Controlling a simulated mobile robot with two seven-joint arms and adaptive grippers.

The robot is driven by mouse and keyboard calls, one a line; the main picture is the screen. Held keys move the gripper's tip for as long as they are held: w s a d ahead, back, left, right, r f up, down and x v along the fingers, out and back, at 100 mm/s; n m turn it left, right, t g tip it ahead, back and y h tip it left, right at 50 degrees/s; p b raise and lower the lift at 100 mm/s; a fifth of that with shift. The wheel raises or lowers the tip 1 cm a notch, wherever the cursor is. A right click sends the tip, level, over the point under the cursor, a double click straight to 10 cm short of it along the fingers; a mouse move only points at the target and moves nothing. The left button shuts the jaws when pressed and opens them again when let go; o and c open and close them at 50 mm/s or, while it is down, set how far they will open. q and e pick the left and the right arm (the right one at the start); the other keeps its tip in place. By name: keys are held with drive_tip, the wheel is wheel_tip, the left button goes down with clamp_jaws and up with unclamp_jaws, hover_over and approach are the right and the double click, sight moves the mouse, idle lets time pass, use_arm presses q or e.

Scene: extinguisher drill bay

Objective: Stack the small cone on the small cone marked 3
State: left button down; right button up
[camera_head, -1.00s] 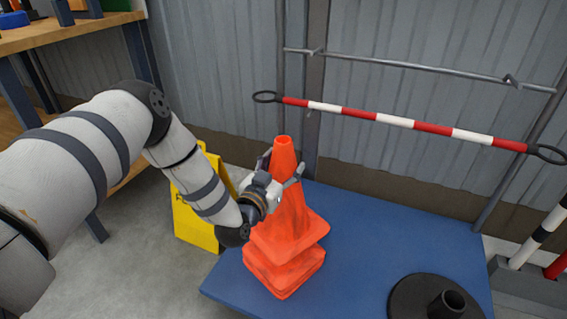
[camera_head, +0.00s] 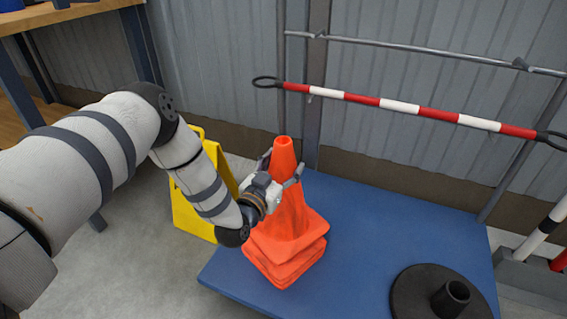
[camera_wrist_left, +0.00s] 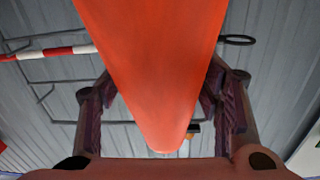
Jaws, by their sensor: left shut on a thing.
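An orange small cone (camera_head: 291,212) stands upright over another orange cone (camera_head: 282,273), of which only the base layers show beneath it on the blue platform. The bases lie close together, slightly turned against each other. I cannot tell whether the upper cone rests fully. No number 3 shows on either from here. My left gripper (camera_head: 281,169) is shut on the upper cone, with one finger on each side of its upper part. In the left wrist view the held cone (camera_wrist_left: 155,60) fills the space between the fingers. My right gripper is not in view.
The blue platform (camera_head: 355,235) has free room right of the cones. A black round base (camera_head: 425,300) sits at its front right. A yellow floor sign (camera_head: 190,215) stands behind my left arm. A red-and-white bar (camera_head: 400,106) hangs on a rail behind.

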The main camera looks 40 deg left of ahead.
use_arm(q)
drive_tip(key=shift+f+b, duration=1.75)
drive_tip(key=shift+f, duration=1.2)
drive_tip(key=shift+c, duration=2)
unclamp_jaws()
